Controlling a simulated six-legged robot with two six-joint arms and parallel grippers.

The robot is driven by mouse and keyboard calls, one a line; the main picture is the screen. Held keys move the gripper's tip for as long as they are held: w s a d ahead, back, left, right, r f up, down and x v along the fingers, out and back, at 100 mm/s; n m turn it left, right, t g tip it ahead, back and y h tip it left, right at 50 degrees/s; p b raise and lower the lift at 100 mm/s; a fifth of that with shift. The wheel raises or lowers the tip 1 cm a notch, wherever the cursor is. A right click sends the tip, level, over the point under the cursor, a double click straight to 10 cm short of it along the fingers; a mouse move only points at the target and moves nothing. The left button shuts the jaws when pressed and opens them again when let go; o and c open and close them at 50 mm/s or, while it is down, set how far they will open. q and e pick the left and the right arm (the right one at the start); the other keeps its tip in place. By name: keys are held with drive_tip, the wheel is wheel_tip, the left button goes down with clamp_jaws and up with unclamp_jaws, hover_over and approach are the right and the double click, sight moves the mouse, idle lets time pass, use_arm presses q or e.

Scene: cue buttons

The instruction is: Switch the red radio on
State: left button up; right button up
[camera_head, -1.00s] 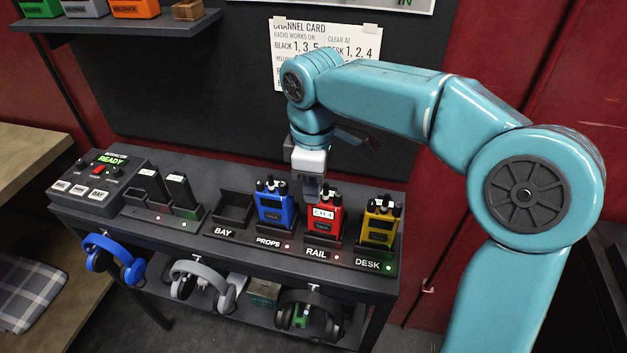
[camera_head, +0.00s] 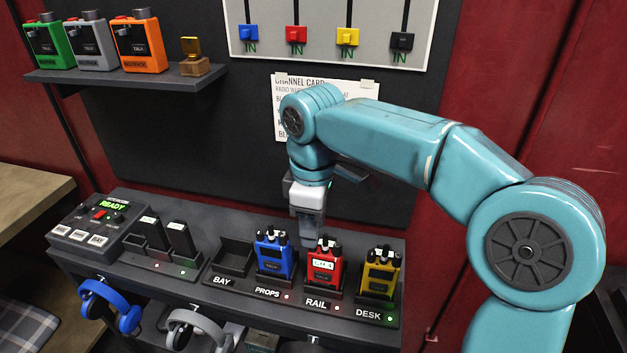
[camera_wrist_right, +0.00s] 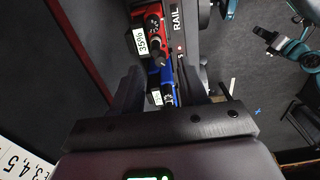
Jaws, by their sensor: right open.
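The red radio (camera_head: 324,264) stands upright in the cradle marked RAIL, with a small white display on its front and knobs on top. The cradle's light is pinkish red. In the right wrist view the red radio (camera_wrist_right: 151,30) shows near the top, with a white tag beside it. My right gripper (camera_head: 308,240) points down just above and behind the gap between the red and blue radios. Its fingers are open in the right wrist view (camera_wrist_right: 165,85), with the blue radio (camera_wrist_right: 163,80) showing between them. I cannot see it touching either radio. My left gripper is not in view.
The blue radio (camera_head: 273,256) stands at PROPS and the yellow radio (camera_head: 381,273) at DESK, whose light is green. The BAY cradle (camera_head: 233,259) is empty. A base station (camera_head: 95,225) reads READY. Headsets hang below. A channel card (camera_head: 290,105) is partly hidden by my arm.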

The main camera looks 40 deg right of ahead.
wheel_tip(320, 180, up, 13)
drive_tip(key=p, duration=0.3)
drive_tip(key=shift+r, duration=0.1)
